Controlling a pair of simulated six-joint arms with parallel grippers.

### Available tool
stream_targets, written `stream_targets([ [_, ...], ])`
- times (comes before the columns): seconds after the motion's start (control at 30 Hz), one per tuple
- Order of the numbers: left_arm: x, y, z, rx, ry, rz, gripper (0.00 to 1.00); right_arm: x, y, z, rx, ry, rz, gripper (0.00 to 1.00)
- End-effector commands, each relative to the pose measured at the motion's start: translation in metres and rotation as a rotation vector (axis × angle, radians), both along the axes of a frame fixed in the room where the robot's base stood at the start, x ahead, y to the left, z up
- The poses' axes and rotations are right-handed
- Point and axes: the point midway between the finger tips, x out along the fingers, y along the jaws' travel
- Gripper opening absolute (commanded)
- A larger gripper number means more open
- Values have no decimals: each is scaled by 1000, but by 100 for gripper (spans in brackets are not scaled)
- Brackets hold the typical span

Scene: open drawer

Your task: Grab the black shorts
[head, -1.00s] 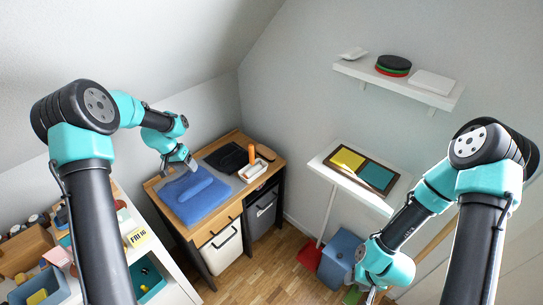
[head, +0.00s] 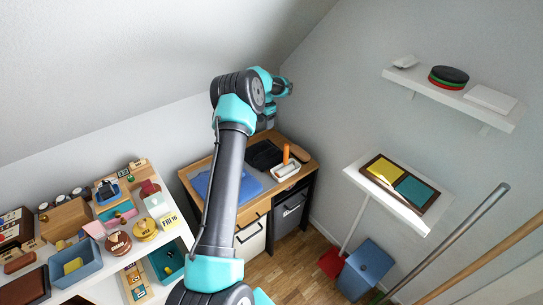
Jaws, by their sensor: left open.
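The black shorts (head: 264,154) lie as a flat folded dark shape on the grey mat on top of the wooden desk (head: 297,172). My left arm reaches up across the middle of the head view. My left gripper (head: 266,128) is open above and behind the black shorts, apart from them, with its fingertips small and partly hidden by the arm. My right gripper is not in view.
A blue cloth (head: 203,184) lies left of the shorts, partly behind my arm. A white tray (head: 285,171) with an orange-handled item sits right of them. A crowded white shelf unit (head: 190,238) stands left, and a wall shelf (head: 450,97) hangs right.

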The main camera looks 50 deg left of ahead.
Motion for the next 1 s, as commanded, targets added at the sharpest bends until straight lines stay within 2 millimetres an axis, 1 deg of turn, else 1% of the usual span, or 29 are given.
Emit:
stream_targets([
  [0.17, 0, -1, -3, -1, 0, 0, 57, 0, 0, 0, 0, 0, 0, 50],
  [0.27, 0, -1, -12, -2, 1, 0, 57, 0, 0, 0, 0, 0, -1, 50],
  [0.37, 0, -1, -27, -3, 1, 0, 57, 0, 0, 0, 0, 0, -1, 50],
  [0.8, 0, -2, -102, -3, 1, 0, 57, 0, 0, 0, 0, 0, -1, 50],
  [0.9, 0, -1, -114, -1, -1, 0, 57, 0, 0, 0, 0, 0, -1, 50],
  [1.0, 0, -1, -121, -1, -1, 0, 57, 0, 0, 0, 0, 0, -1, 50],
])
